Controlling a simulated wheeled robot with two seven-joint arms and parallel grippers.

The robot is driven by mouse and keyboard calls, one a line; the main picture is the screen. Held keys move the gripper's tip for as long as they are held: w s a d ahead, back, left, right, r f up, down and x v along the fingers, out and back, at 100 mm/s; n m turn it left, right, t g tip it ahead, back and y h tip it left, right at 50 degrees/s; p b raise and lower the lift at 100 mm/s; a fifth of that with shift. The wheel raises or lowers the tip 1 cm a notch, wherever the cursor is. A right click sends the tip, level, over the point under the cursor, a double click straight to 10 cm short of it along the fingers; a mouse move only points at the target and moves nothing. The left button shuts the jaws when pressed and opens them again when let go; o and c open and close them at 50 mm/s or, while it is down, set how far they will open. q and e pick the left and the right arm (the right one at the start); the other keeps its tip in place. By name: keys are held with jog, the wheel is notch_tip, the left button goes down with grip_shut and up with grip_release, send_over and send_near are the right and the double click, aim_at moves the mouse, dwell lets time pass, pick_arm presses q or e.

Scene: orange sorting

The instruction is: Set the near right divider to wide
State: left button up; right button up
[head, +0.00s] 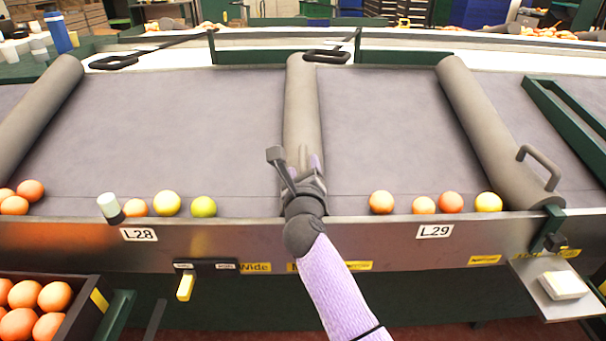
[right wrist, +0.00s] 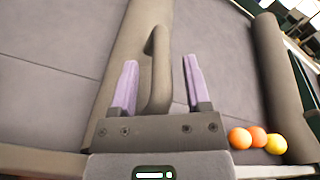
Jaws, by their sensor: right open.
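My right gripper (head: 303,168) is at the near end of the grey padded divider (head: 303,95) between lanes L28 and L29. In the right wrist view the gripper (right wrist: 160,62) is open, with one purple finger on each side of the divider's upright handle (right wrist: 157,75). Gaps show between fingers and handle. Another grey divider (head: 487,120) with a loop handle (head: 540,168) lies to the right. Yellow labels mark the front rail: a "Wide" label (head: 255,267), and another label (head: 358,265) right of my arm. My forearm partly covers the labels between. My left gripper is not in view.
Oranges (head: 381,202) and yellow-green fruit (head: 167,203) rest along the front edge of both lanes. A white-capped item (head: 110,206) stands at the left. A dark crate of oranges (head: 85,290) is at lower left. A small shelf (head: 530,278) projects at right. Both lanes are clear behind the fruit.

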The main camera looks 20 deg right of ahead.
jog(key=shift+w+d+r, duration=0.1)
jog(key=shift+w, duration=0.05)
grip_shut()
dwell(0.9)
jog(key=shift+r, duration=0.1)
dwell(0.4)
